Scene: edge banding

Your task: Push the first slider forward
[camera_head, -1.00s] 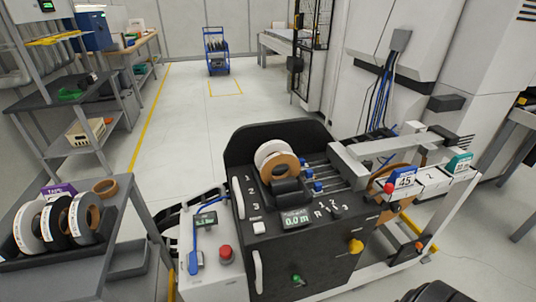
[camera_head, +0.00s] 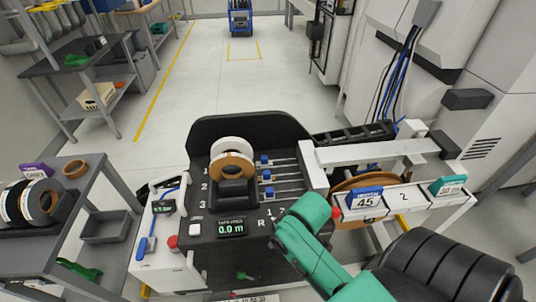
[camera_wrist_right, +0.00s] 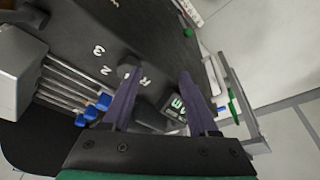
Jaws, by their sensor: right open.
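Three blue slider knobs sit on metal rails on the black machine's top in the head view. The far one, beside the "1" mark, is the first slider (camera_head: 265,160); the second (camera_head: 267,178) and third (camera_head: 268,192) are nearer. Three blue knobs also show in the right wrist view, the middle one among them (camera_wrist_right: 92,113); I cannot tell which is the first there. My right gripper (camera_wrist_right: 158,85) is open and empty, its fingers over the machine top, apart from the knobs. Its fingers are hidden in the head view. My left gripper is out of view.
White and brown tape rolls (camera_head: 232,160) stand left of the rails. A grey cart (camera_head: 110,190) with more rolls stands left.

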